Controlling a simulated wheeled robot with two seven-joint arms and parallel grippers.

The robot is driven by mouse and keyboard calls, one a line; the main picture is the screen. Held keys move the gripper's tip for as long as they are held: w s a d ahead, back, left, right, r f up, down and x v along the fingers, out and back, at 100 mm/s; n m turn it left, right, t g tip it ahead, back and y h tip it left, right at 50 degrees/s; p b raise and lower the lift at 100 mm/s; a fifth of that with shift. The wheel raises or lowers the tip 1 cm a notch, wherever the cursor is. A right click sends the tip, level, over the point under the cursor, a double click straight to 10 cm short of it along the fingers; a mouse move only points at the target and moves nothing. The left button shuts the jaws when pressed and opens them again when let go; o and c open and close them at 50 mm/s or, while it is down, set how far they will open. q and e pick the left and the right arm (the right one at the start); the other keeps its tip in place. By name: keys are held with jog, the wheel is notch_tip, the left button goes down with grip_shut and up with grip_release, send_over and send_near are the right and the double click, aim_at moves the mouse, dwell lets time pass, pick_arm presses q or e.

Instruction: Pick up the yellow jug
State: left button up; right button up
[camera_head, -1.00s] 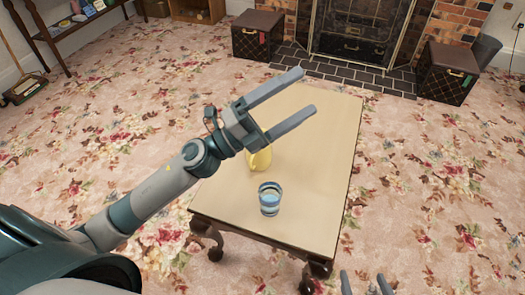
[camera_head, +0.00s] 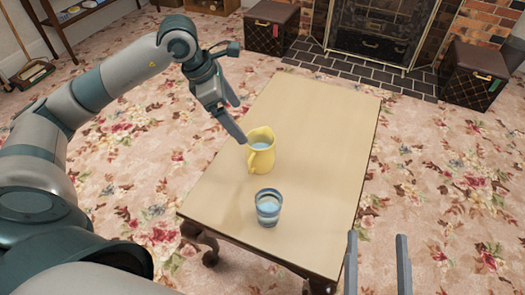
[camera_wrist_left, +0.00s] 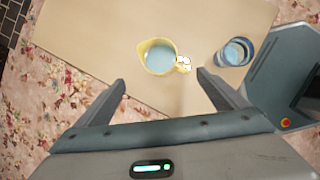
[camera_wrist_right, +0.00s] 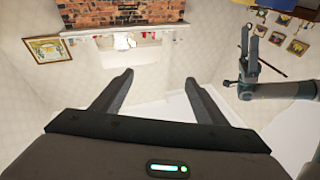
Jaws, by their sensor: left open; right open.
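The yellow jug (camera_head: 260,155) stands upright on the wooden table, with pale blue liquid inside and its handle toward the near left. My left gripper (camera_head: 239,121) is open and empty, just above and to the far left of the jug. In the left wrist view the jug (camera_wrist_left: 157,57) lies ahead of the open fingers (camera_wrist_left: 160,85), roughly between their lines, with its handle toward the right finger. It is not between the fingertips. My right gripper (camera_head: 377,240) is open and empty, beyond the table's right edge at the bottom of the head view.
A blue-banded glass (camera_head: 268,207) with liquid stands on the table (camera_head: 310,120), nearer than the jug; it also shows right of the jug in the left wrist view (camera_wrist_left: 235,52). The table's far part is clear. Trunks (camera_head: 271,27) stand by the fireplace.

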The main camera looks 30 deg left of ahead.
aim_at(253, 140)
pick_arm(q)
jog(key=shift+a, duration=0.1)
jog(key=b+x, duration=0.1)
jog(key=x, duration=1)
jog(key=shift+f+b, duration=0.2)
jog(key=shift+b, duration=0.2)
jog(key=shift+w+f, duration=0.1)
jog(key=shift+f, duration=0.3)
pick_arm(e)
notch_tip(253, 140, up, 6)
jog(key=s+t+y, duration=0.1)
jog(key=s+t, duration=0.1)
jog(key=t, duration=0.1)
jog(key=shift+s+d+f+t, duration=0.25)
jog(key=shift+d+t, duration=0.15)
